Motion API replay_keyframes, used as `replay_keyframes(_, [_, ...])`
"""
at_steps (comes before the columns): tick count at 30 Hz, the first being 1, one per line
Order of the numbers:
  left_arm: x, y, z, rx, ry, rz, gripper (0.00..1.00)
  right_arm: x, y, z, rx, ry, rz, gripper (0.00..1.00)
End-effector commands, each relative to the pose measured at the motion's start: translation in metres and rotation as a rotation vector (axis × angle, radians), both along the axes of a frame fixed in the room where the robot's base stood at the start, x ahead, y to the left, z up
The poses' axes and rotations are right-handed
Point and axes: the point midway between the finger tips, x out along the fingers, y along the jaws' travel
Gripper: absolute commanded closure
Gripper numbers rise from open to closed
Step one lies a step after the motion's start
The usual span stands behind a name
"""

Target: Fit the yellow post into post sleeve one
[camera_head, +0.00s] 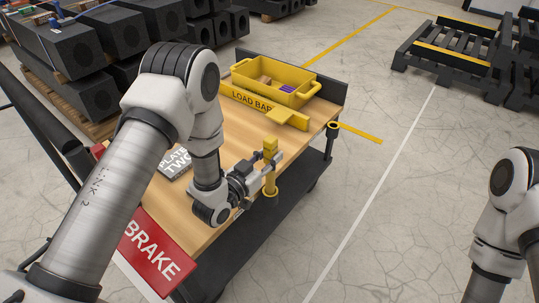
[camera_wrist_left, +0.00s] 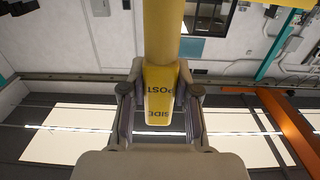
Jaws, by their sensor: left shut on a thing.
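The yellow post (camera_head: 270,178) is upright at the right edge of the cart. It also fills the middle of the left wrist view (camera_wrist_left: 160,95), with "SIDE POST" lettered upside down. My left gripper (camera_head: 262,172) is shut on the post, one finger on each side of it. A yellow-rimmed post sleeve (camera_head: 271,193) is at the cart edge right under the post. I cannot tell whether the post's lower end is inside it or just above. Another yellow-rimmed sleeve (camera_head: 333,125) stands empty further back on the same edge. No sleeve number is readable. My right gripper is out of view.
The wooden cart top (camera_head: 233,152) carries a yellow tote (camera_head: 301,100) with small items, a yellow load bar (camera_head: 238,95) and a dark plate marked "PLATE TWO" (camera_head: 176,163). A red "BRAKE" panel (camera_head: 158,255) is at the near end. Open floor lies right of the cart.

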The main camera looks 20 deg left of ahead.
Motion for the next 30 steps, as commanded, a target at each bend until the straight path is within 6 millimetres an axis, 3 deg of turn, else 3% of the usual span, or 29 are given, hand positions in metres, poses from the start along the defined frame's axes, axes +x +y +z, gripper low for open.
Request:
replay_keyframes(27, [0.000,0.000,-0.021,0.000,0.000,0.000,1.00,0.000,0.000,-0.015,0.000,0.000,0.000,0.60])
replay_keyframes(28, [0.000,0.000,-0.020,0.000,-0.001,0.000,0.59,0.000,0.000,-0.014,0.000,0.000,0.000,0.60])
replay_keyframes(30, [0.000,0.000,-0.020,0.000,-0.001,0.000,0.41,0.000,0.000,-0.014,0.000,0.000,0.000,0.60])
